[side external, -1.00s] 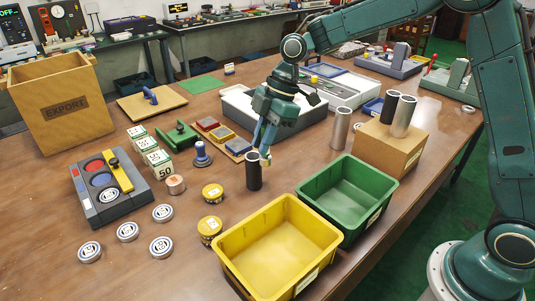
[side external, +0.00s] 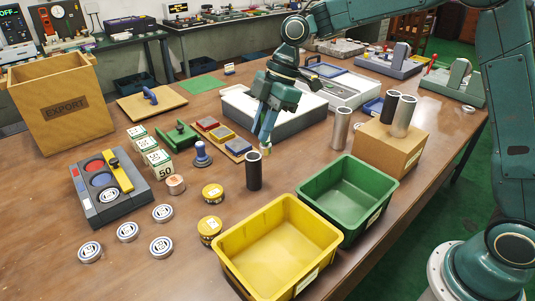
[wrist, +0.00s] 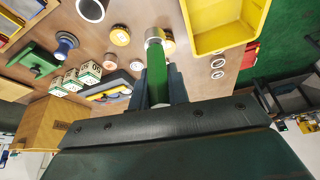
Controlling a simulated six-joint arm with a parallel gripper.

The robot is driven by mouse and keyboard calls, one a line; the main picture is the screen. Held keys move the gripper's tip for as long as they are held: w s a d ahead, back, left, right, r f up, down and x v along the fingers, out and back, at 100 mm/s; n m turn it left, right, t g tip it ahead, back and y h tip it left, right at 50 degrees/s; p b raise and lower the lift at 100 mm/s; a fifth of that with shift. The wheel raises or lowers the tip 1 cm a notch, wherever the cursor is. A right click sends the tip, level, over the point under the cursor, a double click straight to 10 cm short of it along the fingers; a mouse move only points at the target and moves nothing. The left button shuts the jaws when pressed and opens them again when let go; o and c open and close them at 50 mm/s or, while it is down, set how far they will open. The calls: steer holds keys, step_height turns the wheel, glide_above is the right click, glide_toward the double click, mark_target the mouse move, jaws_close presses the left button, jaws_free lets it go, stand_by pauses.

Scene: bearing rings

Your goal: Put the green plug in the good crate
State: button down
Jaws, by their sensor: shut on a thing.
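My gripper (side external: 266,133) is shut on the green plug (wrist: 156,75), a slim green rod with a silvery piece at its far end in the wrist view. In the side view the plug is mostly hidden by the fingers, which hang above the table just behind the black tube. The green crate (side external: 346,228) stands to the right and nearer the camera, open and empty. The yellow crate (side external: 225,243) beside it is also open and empty, and shows in the wrist view (wrist: 199,49). The crate labels are too small to read.
A black tube (side external: 254,171) stands upright close to my gripper. A cardboard box (side external: 388,152) with tubes on it stands behind the green crate. Yellow tins (side external: 211,228) and a blue stamp (side external: 202,157) stand left. The white tray (side external: 238,107) lies behind my gripper.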

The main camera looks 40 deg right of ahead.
steer(key=s+d, duration=0.5)
steer(key=d, duration=0.4)
steer(key=n, duration=0.2)
glide_above(342, 210)
steer(key=shift+a+r+g, duration=0.1)
steer(key=shift+r+g, duration=0.3)
steer(key=shift+r, duration=0.05)
step_height(342, 210, down, 16)
steer(key=shift+f, duration=0.15)
steer(key=shift+f, duration=1.9)
steer(key=shift+f, duration=0.1)
steer(key=c, duration=1.3)
jaws_free()
steer(key=shift+c, duration=0.2)
